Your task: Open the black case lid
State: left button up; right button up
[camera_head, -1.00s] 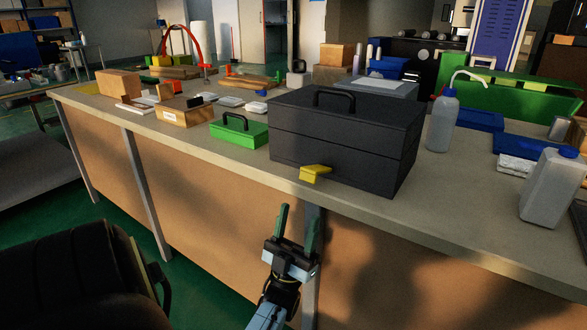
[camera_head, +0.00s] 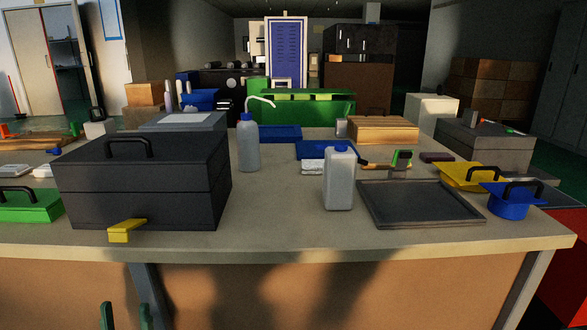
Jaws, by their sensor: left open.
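The black case (camera_head: 150,205) stands on the left part of the bench, near its front edge. Its lid is shut, with a black handle (camera_head: 131,143) on top. A yellow latch (camera_head: 126,229) sticks out at the lower front of the case. Only the green fingertips of my left gripper (camera_head: 125,316) show at the bottom edge, below the bench top and in front of it. They are apart with nothing between them. My right gripper is out of view.
A green box (camera_head: 30,205) sits left of the case. A wash bottle (camera_head: 248,145), a white jug (camera_head: 339,180), a dark tray (camera_head: 420,203) and yellow (camera_head: 468,176) and blue (camera_head: 511,201) lidded items stand to the right. Bench top (camera_head: 290,228) between case and jug is clear.

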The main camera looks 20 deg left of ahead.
aim_at(179, 161)
jog(key=k, duration=1)
